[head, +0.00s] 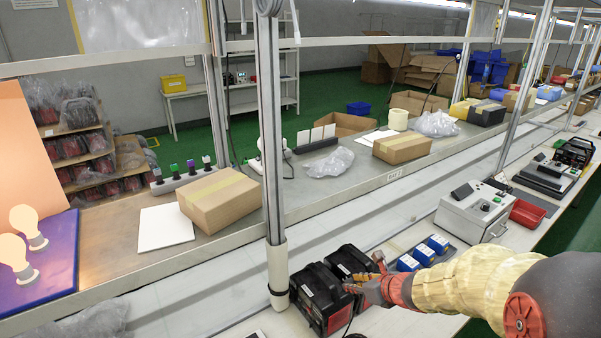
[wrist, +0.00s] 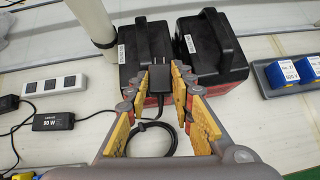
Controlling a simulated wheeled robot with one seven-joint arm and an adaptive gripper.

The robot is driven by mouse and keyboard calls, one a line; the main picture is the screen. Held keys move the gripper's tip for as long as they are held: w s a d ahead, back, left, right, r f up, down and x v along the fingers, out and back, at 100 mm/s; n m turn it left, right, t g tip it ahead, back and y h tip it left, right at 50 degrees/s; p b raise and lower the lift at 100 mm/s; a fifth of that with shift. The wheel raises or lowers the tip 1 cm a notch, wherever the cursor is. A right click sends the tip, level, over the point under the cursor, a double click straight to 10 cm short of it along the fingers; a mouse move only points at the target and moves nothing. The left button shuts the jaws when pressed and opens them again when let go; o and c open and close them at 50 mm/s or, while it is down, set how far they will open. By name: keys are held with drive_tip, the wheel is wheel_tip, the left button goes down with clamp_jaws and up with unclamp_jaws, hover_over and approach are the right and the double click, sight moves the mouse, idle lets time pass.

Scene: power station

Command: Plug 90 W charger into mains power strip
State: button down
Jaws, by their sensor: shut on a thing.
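My gripper (wrist: 159,78) is shut on a small black plug block (wrist: 157,88) with a thin black cable, held in front of two black cases. The gripper also shows in the head view (head: 370,287). A black charger brick labelled 90 W (wrist: 52,122) lies on the bench to the left. Its cable runs right towards the gripper; whether it joins the held block is hidden. A white power strip (wrist: 53,86) with several dark sockets lies behind the brick, left of the cases and apart from the held block.
The two black handled cases, left (wrist: 135,55) and right (wrist: 208,50), stand close beyond my fingers. A white post (wrist: 96,28) rises behind the left case. A grey tray (wrist: 263,79) with blue boxes is at right. Loose cables lie on the bench at left.

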drive_tip(key=shift+d+r+m+t+h, duration=0.1)
drive_tip(key=shift+d+m+t+h, duration=0.2)
drive_tip(key=shift+d+m+h, duration=0.6)
drive_tip(key=shift+d+r+m+t+h, duration=0.1)
drive_tip(key=shift+d+m+t+h, duration=0.35)
drive_tip(key=shift+m+h, duration=0.75)
drive_tip(key=shift+d+m+h, duration=0.25)
drive_tip(key=shift+m+h, duration=0.25)
drive_tip(key=shift+m, duration=0.6)
